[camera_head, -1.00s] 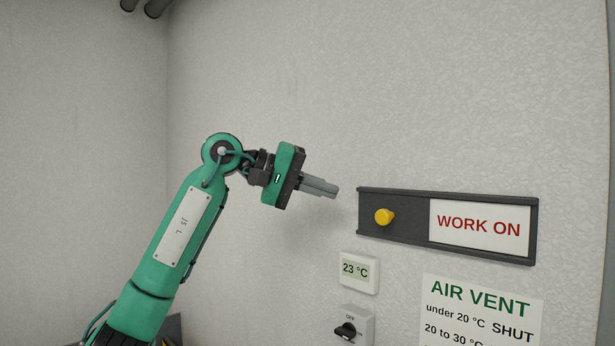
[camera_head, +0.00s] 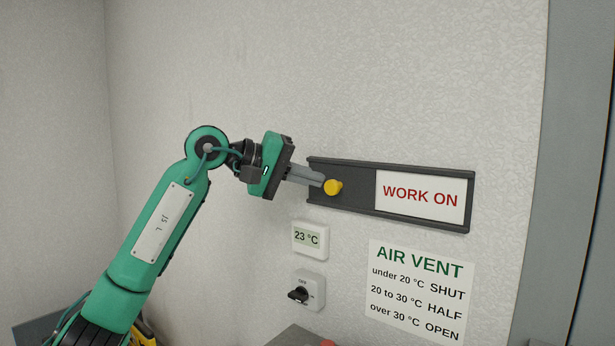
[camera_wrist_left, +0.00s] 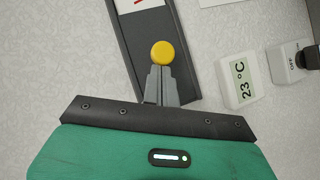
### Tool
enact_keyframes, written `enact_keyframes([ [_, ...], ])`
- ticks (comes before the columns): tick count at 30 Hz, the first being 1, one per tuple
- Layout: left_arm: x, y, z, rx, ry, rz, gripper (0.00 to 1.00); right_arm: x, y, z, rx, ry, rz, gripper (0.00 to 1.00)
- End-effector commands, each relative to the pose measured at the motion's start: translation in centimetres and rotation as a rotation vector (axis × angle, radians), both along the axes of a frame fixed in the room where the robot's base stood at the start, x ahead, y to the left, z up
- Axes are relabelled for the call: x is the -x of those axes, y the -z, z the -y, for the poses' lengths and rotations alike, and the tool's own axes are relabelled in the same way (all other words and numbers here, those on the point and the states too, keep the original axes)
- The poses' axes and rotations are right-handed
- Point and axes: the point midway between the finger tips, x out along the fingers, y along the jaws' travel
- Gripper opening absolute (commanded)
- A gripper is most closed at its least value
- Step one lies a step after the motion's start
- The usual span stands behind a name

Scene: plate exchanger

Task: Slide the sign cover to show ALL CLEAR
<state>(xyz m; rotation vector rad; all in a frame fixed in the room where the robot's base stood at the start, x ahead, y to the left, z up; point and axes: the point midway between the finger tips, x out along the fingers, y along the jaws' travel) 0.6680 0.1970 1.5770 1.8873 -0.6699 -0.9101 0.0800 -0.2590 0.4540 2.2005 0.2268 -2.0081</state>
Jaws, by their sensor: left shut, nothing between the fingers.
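The sign (camera_head: 320,168) is a dark grey frame on the wall, and its right part shows a white panel (camera_head: 421,195) reading WORK ON in red. The dark cover (camera_head: 358,190) fills its left part and bears a yellow knob (camera_head: 333,187). My left gripper (camera_head: 318,178) is shut and empty, with its tips at the left side of the knob. In the left wrist view the shut fingertips (camera_wrist_left: 160,70) are right by the yellow knob (camera_wrist_left: 162,53); whether they touch it I cannot tell. No ALL CLEAR text shows. My right gripper is not in view.
Below the sign are a thermometer (camera_head: 310,240) reading 23 °C and a rotary switch (camera_head: 308,291) marked OFF. An AIR VENT notice (camera_head: 418,290) is at the right. The wall above the sign is clear.

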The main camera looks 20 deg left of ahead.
Motion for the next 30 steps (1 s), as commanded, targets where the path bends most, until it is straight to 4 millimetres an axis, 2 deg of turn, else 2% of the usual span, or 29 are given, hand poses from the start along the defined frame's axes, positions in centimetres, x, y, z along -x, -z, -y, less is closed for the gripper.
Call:
enact_keyframes([
  [5,0.7,0.2,1.8,-0.002,0.002,0.004,0.0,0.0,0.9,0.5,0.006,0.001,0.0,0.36],
  [15,3.5,0.3,9.5,-0.003,0.004,0.006,0.0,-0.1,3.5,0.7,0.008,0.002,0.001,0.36],
  [21,4.8,0.2,13.0,-0.002,0.001,0.003,0.0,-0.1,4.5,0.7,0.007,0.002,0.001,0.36],
  [25,5.2,0.1,14.4,-0.001,0.002,0.001,0.0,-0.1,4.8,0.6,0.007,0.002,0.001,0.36],
  [30,5.4,0.0,14.9,-0.001,-0.001,0.001,0.0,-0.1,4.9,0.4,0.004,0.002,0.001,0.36],
])
